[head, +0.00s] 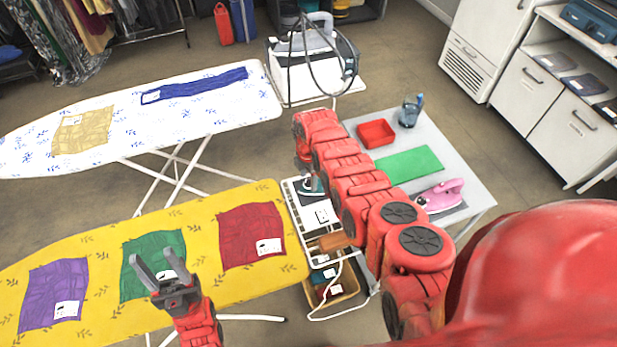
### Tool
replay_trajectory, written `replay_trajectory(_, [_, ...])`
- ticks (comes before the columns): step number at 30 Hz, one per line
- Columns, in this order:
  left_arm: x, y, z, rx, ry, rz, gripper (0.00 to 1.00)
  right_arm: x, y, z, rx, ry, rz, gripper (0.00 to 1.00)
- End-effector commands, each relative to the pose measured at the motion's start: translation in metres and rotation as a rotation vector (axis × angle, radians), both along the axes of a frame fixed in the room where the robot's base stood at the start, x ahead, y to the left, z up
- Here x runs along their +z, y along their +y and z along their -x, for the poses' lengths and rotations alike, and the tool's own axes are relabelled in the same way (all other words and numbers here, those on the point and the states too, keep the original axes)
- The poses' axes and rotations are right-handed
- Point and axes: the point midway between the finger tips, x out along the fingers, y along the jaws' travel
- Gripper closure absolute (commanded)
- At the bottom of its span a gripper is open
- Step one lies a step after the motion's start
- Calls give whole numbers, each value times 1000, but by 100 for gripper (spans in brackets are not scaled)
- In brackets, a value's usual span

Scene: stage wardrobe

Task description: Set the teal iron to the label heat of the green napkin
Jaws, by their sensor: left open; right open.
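The green napkin (143,252) lies on the yellow ironing board, between a purple and a red napkin. My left gripper (160,262) is open and empty above it, covering much of its label, which I cannot read. The teal iron (311,188) rests on the white wire rack at the board's right end. It is partly hidden by my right arm, and its dial cannot be made out. My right gripper (305,172) is mostly hidden by its own arm, close to the teal iron; I cannot tell whether they touch.
The purple napkin (50,290) and red napkin (248,228) carry white labels. A white-blue ironing board (200,112) stands behind.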

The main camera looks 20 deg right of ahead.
Motion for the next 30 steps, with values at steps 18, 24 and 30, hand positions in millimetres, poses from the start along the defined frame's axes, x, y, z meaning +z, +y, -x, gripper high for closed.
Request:
replay_trajectory(18, [0, 0, 0, 0, 0, 0, 50, 0, 0, 0, 0, 0, 0, 100])
replay_trajectory(24, [0, 0, 0, 0, 0, 0, 50, 0, 0, 0, -4, 0, 0, 100])
replay_trajectory(30, [-2, 0, 0, 0, 0, 0, 50, -1, 0, 0, -46, 1, 0, 100])
